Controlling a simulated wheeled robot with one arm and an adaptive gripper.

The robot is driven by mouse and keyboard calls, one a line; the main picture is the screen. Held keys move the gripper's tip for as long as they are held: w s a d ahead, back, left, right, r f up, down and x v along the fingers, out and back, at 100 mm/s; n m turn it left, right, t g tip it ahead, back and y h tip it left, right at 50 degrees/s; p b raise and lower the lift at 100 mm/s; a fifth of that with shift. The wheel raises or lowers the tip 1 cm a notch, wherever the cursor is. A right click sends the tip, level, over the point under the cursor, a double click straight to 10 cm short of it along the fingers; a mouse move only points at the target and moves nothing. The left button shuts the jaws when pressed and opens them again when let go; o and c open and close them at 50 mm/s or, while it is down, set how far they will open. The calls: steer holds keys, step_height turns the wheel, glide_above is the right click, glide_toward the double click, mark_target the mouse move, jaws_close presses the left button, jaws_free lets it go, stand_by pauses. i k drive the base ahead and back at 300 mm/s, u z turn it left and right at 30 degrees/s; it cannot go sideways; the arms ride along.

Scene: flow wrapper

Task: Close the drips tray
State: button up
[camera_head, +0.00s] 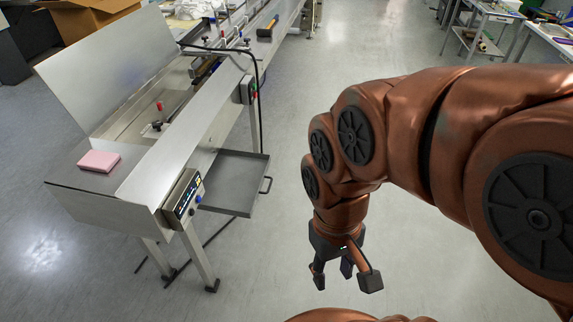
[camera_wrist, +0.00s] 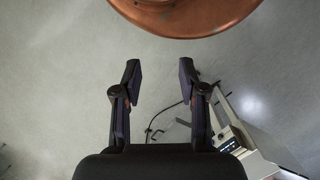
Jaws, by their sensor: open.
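The drips tray (camera_head: 232,178) is a shallow dark grey metal tray under the flow wrapper in the head view. It sticks out to the right from beneath the machine. Its dark handle (camera_head: 267,185) is on its outer right side. My gripper (camera_head: 345,281) points down over open floor, right of and nearer than the tray, with a clear gap to it. It is open and empty. In the wrist view my gripper (camera_wrist: 159,72) shows two spread fingers with only floor between their tips. I cannot clearly make out the tray there.
The flow wrapper (camera_head: 178,145) stands at the left on thin legs, with a control box (camera_head: 184,198) near the tray. A pink block (camera_head: 99,161) lies on its top. A black cable (camera_head: 259,105) hangs beside it. Floor between tray and gripper is clear. Tables (camera_head: 487,28) stand far right.

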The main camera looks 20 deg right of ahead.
mark_target(233, 184)
steer(key=z, duration=0.1)
steer(key=i, duration=0.4)
steer(key=z, duration=0.75)
steer(key=k, duration=0.9)
steer(key=u, duration=1.1)
steer(key=i, duration=0.5)
